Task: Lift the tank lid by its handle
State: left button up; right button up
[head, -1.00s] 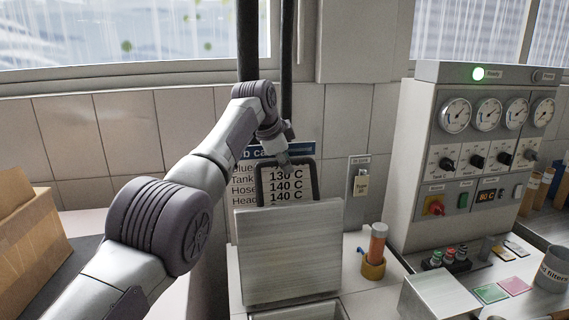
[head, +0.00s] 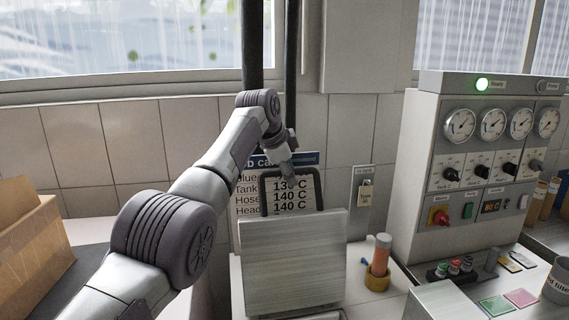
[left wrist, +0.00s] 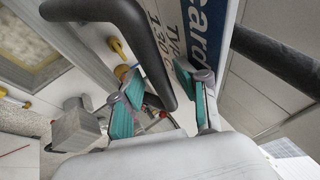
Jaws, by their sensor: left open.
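The tank lid (head: 292,265), a brushed grey metal panel, stands raised with its broad face toward me. Its black loop handle (head: 265,197) rises above the upper edge in the head view. The handle also crosses the left wrist view as a thick dark bar (left wrist: 138,35). My left gripper (head: 287,172) is at the top of the handle. In the left wrist view the left gripper (left wrist: 157,92) has its teal-padded fingers apart, with the bar's curved end appearing between them. Whether the pads touch it is unclear. My right gripper is not in view.
A wall sign (head: 245,200) with temperatures hangs behind the handle, next to dark vertical pipes (head: 291,80). The control panel (head: 490,160) is further right, and a cardboard box (head: 35,240) is at left.

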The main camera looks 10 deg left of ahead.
pick_arm(q)
jog(key=v, duration=0.7)
jog(key=shift+s+r, duration=0.15)
jog(key=shift+r, duration=0.05)
jog(key=shift+a, duration=0.1)
